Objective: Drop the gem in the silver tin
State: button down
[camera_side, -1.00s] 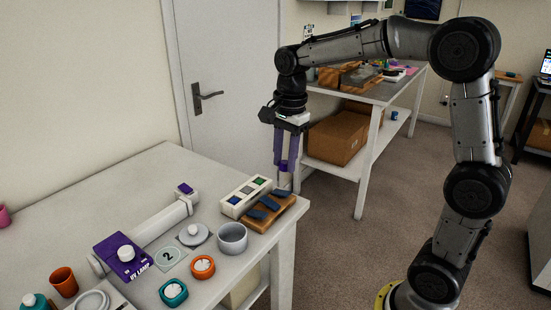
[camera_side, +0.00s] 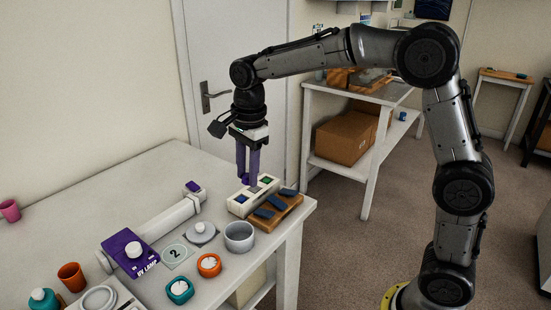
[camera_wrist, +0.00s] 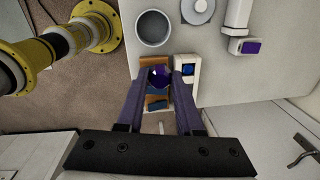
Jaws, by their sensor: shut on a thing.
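My gripper (camera_side: 249,182) has purple fingers and points down over the white block at the table's right end. It is shut on a faceted purple gem (camera_wrist: 158,77), which shows between the fingertips in the wrist view. In the side view the gem is hard to tell from the fingers. The silver tin (camera_side: 239,236) is a round, open grey cup standing on the table, in front of the white block. The tin's rim and interior also show in the wrist view (camera_wrist: 153,28), above the gem in the picture. The gem is outside the tin.
The white block (camera_side: 238,207) with coloured squares and a wooden rack (camera_side: 290,212) with blue pieces lie under my gripper. A grey lid (camera_side: 201,232), an orange-rimmed dial (camera_side: 209,265), a teal one (camera_side: 179,290) and the purple UV lamp (camera_side: 128,253) stand left of the tin.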

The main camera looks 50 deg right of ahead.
notch_tip(320, 180, down, 7)
jog(key=a, duration=0.2)
jog(key=shift+a+n, duration=0.15)
jog(key=shift+n, duration=0.25)
jog(key=shift+r, duration=0.1)
jog(key=shift+c, duration=2.4)
grip_release()
notch_tip(320, 180, up, 14)
jog(key=s, duration=0.1)
